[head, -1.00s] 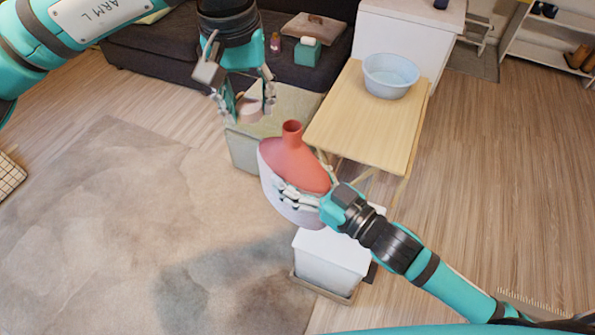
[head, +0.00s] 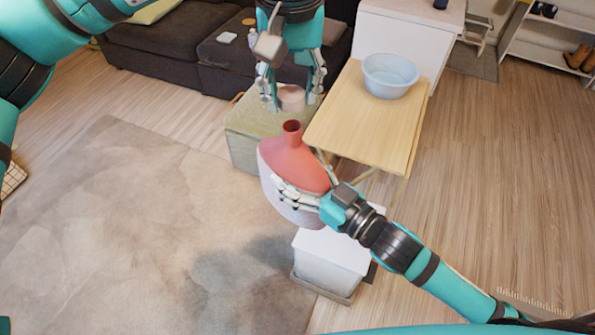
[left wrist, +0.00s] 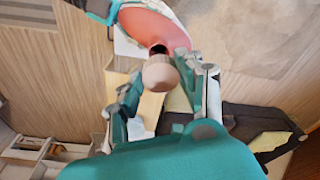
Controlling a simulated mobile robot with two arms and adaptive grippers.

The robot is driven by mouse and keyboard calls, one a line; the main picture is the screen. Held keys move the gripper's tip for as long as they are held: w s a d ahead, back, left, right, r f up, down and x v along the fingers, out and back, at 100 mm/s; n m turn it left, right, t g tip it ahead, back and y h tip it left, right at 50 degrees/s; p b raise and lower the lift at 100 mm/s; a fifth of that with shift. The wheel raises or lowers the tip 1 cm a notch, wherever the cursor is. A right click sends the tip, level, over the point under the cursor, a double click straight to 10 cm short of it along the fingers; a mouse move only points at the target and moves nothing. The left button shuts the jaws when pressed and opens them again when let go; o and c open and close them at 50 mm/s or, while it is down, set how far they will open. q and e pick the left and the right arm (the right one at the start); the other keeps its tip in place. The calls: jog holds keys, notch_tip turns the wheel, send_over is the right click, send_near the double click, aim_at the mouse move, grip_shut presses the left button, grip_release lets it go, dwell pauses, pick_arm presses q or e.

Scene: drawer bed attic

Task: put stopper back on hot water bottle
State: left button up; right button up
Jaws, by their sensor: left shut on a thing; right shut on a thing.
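The hot water bottle (head: 293,160) is red with a pale lower part, its open neck pointing up. My right gripper (head: 297,196) is shut on its side and holds it in the air near the folding table. My left gripper (head: 291,100) is above and just behind the neck. It is shut on the stopper (head: 291,97), a pale pinkish-tan round piece. In the left wrist view the stopper (left wrist: 160,73) sits between the fingers, with the dark mouth of the bottle (left wrist: 157,48) right beyond it. Whether they touch cannot be told.
A wooden folding table (head: 365,125) with a pale blue basin (head: 390,75) stands to the right. A greenish box-like seat (head: 245,130) is behind the bottle. A white bin (head: 328,262) stands below it. A dark sofa (head: 180,45) is at the back.

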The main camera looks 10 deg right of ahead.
aim_at(291, 126)
pick_arm(q)
jog(key=shift+f, duration=1.45)
jog(key=shift+r, duration=0.1)
jog(key=shift+f, duration=0.95)
jog(key=shift+f, duration=0.55)
jog(key=m, duration=0.6)
jog(key=shift+a+m+h, duration=0.15)
jog(key=shift+m+h, duration=0.25)
jog(key=m+g, duration=0.1)
jog(key=m, duration=0.5)
